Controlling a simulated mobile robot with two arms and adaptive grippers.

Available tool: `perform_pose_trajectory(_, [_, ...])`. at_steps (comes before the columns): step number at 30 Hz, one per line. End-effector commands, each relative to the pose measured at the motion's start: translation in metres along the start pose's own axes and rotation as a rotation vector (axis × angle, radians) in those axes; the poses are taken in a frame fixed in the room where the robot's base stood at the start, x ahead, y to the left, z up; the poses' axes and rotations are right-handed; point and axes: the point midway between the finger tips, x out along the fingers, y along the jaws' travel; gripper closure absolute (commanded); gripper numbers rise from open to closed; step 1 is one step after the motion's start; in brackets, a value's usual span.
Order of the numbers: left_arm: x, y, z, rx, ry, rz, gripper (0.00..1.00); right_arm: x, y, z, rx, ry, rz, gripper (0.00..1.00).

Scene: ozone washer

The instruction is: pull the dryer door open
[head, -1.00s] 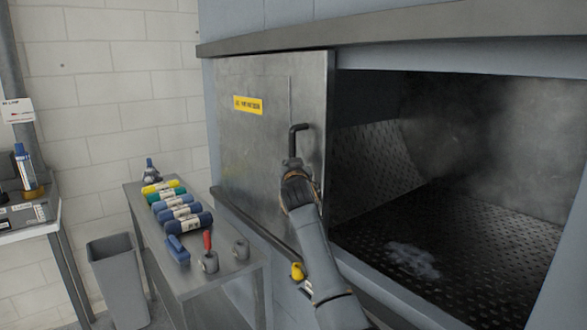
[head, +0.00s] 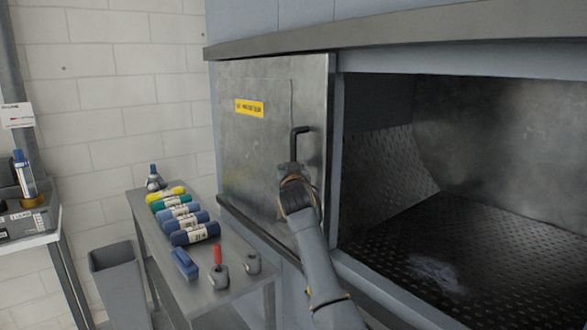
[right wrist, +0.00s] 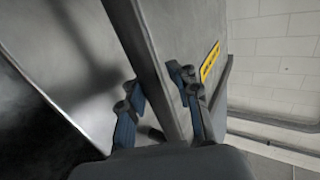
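The dryer door (head: 262,165) is a grey metal panel with a yellow label (head: 249,107), standing left of a wide open chamber. A dark bent handle (head: 298,141) is near its right edge. My right gripper (head: 295,178) is at the lower end of the handle, and the handle partly hides behind it. Whether the fingers touch the handle cannot be told. My left gripper is not in view.
The open chamber (head: 460,235) has a perforated dark floor. A narrow metal table (head: 235,293) left of the door holds several coloured rolls (head: 180,218), a blue block (head: 185,264) and a red-handled tool (head: 217,256). A grey bin (head: 117,285) stands beside it.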

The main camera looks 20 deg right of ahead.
Motion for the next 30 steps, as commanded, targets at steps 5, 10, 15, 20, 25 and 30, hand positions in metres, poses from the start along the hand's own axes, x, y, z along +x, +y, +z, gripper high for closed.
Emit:
perform_pose_trajectory(5, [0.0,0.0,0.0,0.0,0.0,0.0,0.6,0.0,0.002,-0.001,-0.001,0.001,0.003,0.6])
perform_pose_trajectory(10, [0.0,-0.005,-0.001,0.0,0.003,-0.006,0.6,0.0,0.003,-0.002,-0.001,0.004,0.005,0.6])
perform_pose_trajectory(15, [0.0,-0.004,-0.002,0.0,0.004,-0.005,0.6,-0.008,0.003,-0.002,0.0,0.005,0.006,0.6])
perform_pose_trajectory(20, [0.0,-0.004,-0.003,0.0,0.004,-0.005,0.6,-0.027,0.003,-0.002,-0.001,0.006,0.004,0.6])
perform_pose_trajectory(25, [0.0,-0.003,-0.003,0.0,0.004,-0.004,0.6,-0.054,0.001,-0.001,-0.001,0.005,0.003,0.6])
perform_pose_trajectory(30, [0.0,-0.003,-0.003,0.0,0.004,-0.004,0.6,-0.084,-0.001,-0.001,-0.001,0.004,0.001,0.6])
